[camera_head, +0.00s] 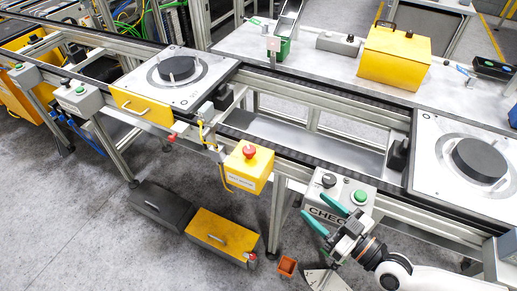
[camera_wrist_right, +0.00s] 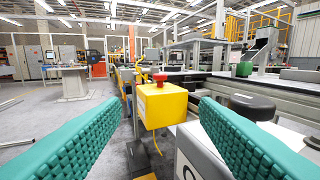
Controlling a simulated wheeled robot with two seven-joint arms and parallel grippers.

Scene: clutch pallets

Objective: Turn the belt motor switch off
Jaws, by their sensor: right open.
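A grey control box (camera_head: 318,205) marked CHECK is fixed to the front rail of the conveyor. It carries a black knob (camera_head: 329,180) and a green button (camera_head: 360,196). I cannot tell which control is the belt motor switch. My right gripper (camera_head: 313,200) is open and empty, its teal fingers in front of this box. In the right wrist view, its fingers (camera_wrist_right: 159,103) stand wide apart, with a yellow box (camera_wrist_right: 162,106) bearing a red emergency button (camera_wrist_right: 160,77) visible beyond the gap. My left gripper is out of view.
The yellow emergency-stop box (camera_head: 248,168) hangs left of the CHECK box. Another grey button box (camera_head: 78,98) is farther left. Pallets with black discs (camera_head: 479,160) sit on the conveyor.

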